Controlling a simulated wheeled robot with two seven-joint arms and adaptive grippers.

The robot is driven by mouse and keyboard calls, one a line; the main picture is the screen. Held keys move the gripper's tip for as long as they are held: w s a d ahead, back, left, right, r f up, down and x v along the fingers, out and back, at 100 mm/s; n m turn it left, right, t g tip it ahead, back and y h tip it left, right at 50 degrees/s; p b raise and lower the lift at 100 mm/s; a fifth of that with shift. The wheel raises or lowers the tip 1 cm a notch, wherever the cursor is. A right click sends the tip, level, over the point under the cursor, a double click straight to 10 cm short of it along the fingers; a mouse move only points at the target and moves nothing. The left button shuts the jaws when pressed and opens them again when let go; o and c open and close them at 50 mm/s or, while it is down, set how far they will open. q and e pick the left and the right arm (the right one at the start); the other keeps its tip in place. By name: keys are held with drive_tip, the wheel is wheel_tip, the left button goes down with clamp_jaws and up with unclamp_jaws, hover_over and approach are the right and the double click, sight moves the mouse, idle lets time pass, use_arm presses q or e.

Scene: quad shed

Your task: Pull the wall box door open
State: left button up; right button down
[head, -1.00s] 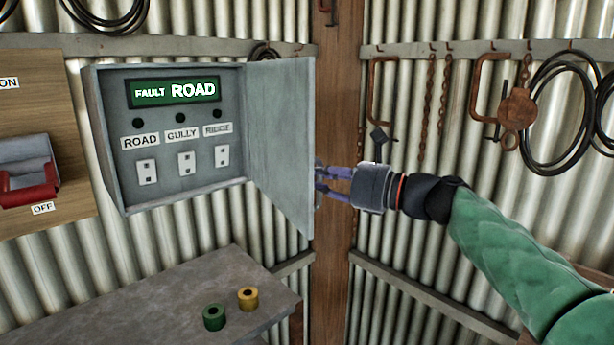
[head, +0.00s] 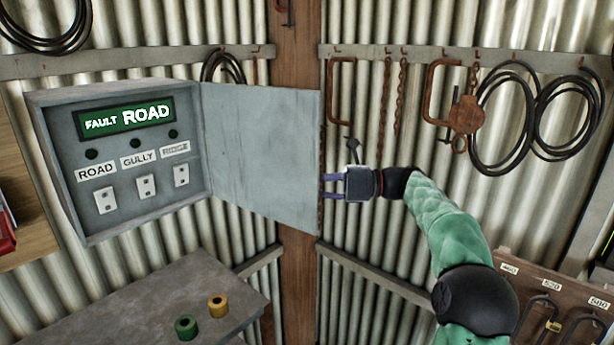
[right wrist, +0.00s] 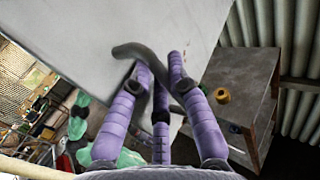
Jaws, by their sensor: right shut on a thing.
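The grey wall box (head: 125,212) is at the left of the head view, its front uncovered. Its door (head: 262,150) stands wide open, swung out to the right. The door also fills the upper middle of the right wrist view (right wrist: 90,35). My right gripper (head: 329,188) is at the door's free edge. In the right wrist view, its purple fingers (right wrist: 160,85) are shut on a dark curved handle (right wrist: 128,50) on the door. The handle is hidden in the head view. My left gripper is not in the head view.
Inside the box are a lit "FAULT ROAD" display (head: 128,120) and switches. A grey bench (head: 130,310) below holds a green (head: 186,327) and a yellow spool (head: 218,306). Clamps, chains and black coils (head: 505,120) hang on the right wall. A brown rack (head: 545,300) stands lower right.

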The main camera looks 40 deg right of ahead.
drive_tip(key=shift+w+d, duration=0.2)
drive_tip(key=shift+d, duration=0.05)
idle(0.3)
drive_tip(key=c, duration=1.2)
unclamp_jaws()
drive_tip(key=shift+o, duration=0.2)
drive_tip(key=shift+d, duration=0.1)
drive_tip(key=v, duration=1.2)
drive_tip(key=shift+w+f, duration=0.1)
drive_tip(key=shift+w, duration=0.05)
